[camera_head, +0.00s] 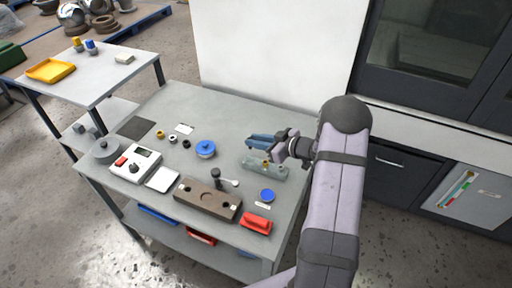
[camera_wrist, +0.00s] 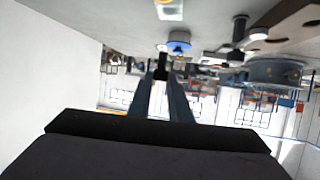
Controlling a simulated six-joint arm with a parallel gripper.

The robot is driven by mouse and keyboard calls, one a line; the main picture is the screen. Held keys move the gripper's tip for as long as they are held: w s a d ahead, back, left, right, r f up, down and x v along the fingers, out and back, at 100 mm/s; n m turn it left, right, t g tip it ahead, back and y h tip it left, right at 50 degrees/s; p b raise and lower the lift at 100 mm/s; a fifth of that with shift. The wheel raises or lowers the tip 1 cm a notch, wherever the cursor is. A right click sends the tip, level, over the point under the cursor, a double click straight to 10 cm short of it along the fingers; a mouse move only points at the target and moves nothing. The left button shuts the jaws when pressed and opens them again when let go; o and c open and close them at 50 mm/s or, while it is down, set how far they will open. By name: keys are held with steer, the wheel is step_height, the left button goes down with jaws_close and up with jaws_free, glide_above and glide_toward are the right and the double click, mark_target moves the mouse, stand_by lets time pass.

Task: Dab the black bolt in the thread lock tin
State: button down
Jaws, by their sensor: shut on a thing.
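My gripper (camera_head: 262,142) reaches in from the right and is held above the right half of the grey bench, its blue fingers pointing left. In the wrist view its fingers (camera_wrist: 162,85) are closed on a small dark piece, seemingly the black bolt (camera_wrist: 161,67), at the tips. The bolt cannot be made out in the head view. A flat blue round tin (camera_head: 267,195) stands near the bench's right edge, with a small white label before it. A second blue round item (camera_head: 205,148) sits left of the gripper. I cannot read which is thread lock.
A grey-green fixture (camera_head: 265,168) lies under the gripper. A brown block with holes (camera_head: 207,198), a red item (camera_head: 256,224) and a black upright piece (camera_head: 216,175) stand nearer the front. A white box with a dial (camera_head: 134,163) is at left. A white panel (camera_head: 275,50) rises behind.

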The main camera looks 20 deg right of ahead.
steer(key=s+d+m+h+p, duration=0.2)
steer(key=s+d+m+p, duration=0.1)
steer(key=s+d+p, duration=0.4)
steer(key=s+a+f+g+y+p, duration=0.1)
steer(key=s+a+f+y+p, duration=0.1)
steer(key=s+a, duration=0.3)
steer(key=shift+s+a+n+g+y, duration=0.35)
steer(key=shift+s+y, duration=0.35)
steer(key=shift+s, duration=0.35)
steer(key=shift+d+f, duration=0.1)
step_height(320, 180, down, 6)
steer(key=b, duration=0.5)
steer(key=shift+b, duration=0.35)
steer(key=shift+f+b, duration=0.3)
steer(key=shift+f, duration=0.25)
stand_by(1.5)
